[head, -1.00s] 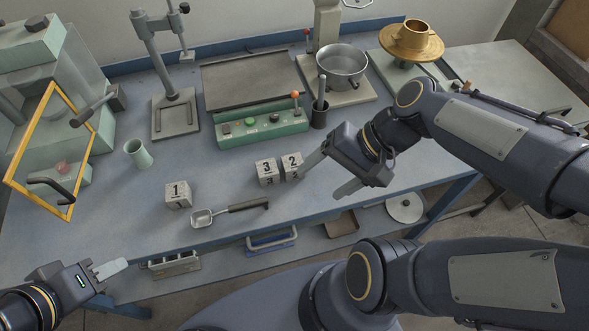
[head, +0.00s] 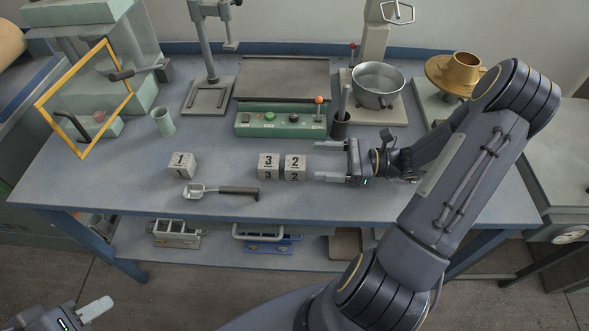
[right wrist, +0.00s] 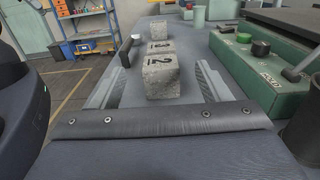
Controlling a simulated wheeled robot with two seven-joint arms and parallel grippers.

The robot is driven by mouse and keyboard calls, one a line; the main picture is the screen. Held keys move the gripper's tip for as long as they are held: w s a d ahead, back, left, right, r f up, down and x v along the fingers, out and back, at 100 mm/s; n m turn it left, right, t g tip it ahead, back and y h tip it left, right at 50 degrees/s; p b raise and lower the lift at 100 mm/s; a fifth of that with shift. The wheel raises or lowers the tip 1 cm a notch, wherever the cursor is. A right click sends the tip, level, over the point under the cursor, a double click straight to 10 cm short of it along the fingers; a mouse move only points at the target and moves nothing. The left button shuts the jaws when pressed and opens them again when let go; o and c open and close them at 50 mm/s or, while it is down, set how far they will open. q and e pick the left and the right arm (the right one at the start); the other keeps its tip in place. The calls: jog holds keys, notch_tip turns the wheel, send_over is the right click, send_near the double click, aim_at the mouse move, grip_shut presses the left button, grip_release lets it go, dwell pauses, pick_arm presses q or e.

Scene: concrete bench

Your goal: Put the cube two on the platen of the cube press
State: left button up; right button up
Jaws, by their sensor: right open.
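Cube two (head: 295,166) stands on the bench at the right end of a pair, close beside cube three (head: 268,166). My right gripper (head: 320,162) is open and empty just right of cube two, its fingers pointing left at it. In the right wrist view, cube two (right wrist: 161,77) appears centred between the two fingers, not gripped. Cube one (head: 182,165) stands farther left. The cube press (head: 95,55) is the green machine at the back left with a yellow-framed guard (head: 128,75); I cannot make out its platen clearly. My left gripper (head: 95,310) is low at the left, away from the cubes.
A metal scoop (head: 235,191) lies in front of the cubes. Behind them is a green control box (head: 280,121), with a dark cup (head: 340,125) at its right. A pale green cup (head: 163,121) stands between cube one and the press. The left bench front is clear.

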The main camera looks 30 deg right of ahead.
aim_at(293, 162)
jog(key=shift+w+a+f, duration=0.1)
jog(key=shift+a+f, duration=0.1)
jog(key=shift+f, duration=0.4)
jog(key=shift+x, duration=3.55)
jog(key=shift+r, duration=0.1)
jog(key=c, duration=1.3)
jog(key=shift+c, duration=0.2)
